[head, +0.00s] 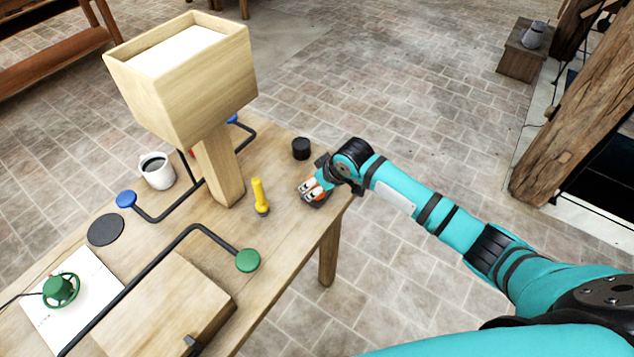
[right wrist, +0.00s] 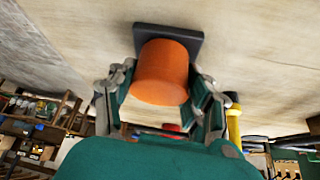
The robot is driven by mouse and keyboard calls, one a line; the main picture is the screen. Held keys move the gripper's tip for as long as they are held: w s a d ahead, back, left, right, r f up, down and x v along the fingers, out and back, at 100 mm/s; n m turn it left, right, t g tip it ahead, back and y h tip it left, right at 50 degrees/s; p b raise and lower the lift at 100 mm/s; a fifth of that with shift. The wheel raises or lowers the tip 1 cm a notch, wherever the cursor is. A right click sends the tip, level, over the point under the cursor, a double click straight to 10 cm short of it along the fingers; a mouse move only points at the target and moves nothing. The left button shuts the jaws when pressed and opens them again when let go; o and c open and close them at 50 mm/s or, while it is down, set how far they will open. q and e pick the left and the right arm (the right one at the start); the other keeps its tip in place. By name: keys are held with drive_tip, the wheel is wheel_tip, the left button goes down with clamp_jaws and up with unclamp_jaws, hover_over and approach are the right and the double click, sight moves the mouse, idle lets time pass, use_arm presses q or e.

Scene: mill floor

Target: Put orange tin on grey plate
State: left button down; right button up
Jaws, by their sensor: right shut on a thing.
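The orange tin (right wrist: 160,72) is between the fingers of my right gripper (right wrist: 160,88) in the right wrist view. A little orange of it shows in the head view (head: 321,184), where my right gripper (head: 316,190) is low over the table's right end and covers most of it. A dark grey square plate (right wrist: 150,30) lies directly beyond the tin in the right wrist view. The tin overlaps it, but I cannot tell whether they touch. My right gripper is shut on the tin. My left gripper is not in view.
A yellow torch (head: 260,197) stands left of the gripper and a black cylinder (head: 301,148) behind it. A wooden hopper (head: 190,90), a mug (head: 157,173), a dark round disc (head: 106,229) and a bent rod with a green knob (head: 247,260) are further left. The table edge is close.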

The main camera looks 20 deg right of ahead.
drive_tip(key=o, duration=1.2)
drive_tip(key=shift+f, duration=0.15)
drive_tip(key=shift+r, duration=0.25)
drive_tip(key=v, duration=1.2)
drive_tip(key=shift+b, duration=0.3)
